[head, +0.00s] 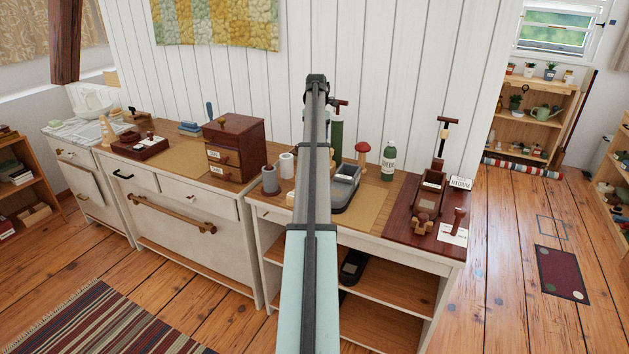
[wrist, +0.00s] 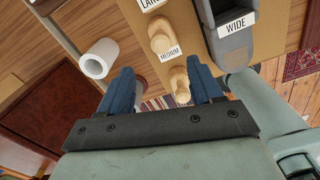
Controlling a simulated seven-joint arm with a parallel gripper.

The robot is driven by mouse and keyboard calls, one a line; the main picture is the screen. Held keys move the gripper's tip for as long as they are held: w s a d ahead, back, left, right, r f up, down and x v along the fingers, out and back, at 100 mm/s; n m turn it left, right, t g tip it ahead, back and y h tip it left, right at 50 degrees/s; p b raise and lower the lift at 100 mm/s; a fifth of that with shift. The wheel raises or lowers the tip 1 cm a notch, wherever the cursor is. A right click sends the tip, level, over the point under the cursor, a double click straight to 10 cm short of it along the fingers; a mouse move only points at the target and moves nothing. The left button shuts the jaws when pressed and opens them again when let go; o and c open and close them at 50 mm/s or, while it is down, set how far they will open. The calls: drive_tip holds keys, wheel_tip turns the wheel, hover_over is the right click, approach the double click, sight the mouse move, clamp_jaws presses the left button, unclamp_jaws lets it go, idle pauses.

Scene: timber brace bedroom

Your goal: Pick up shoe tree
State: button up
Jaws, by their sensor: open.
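Light wooden pieces that look like shoe trees lie on the tan mat in the wrist view. One wooden piece (wrist: 161,38) has a MEDIUM label at its end. A LARGE label is cut off at the top edge. My gripper (wrist: 160,67) is open, with its two blue fingers apart and nothing visibly held. In the head view my arm hides most of this spot, and I cannot make out the gripper there.
A grey tray (wrist: 235,45) marked WIDE stands right of the wooden pieces; the head view shows it too (head: 347,187).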

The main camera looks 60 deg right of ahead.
drive_tip(key=f, duration=1.1)
drive_tip(key=shift+a+f, duration=0.2)
drive_tip(key=shift+f, duration=0.2)
drive_tip(key=shift+c, duration=0.2)
clamp_jaws()
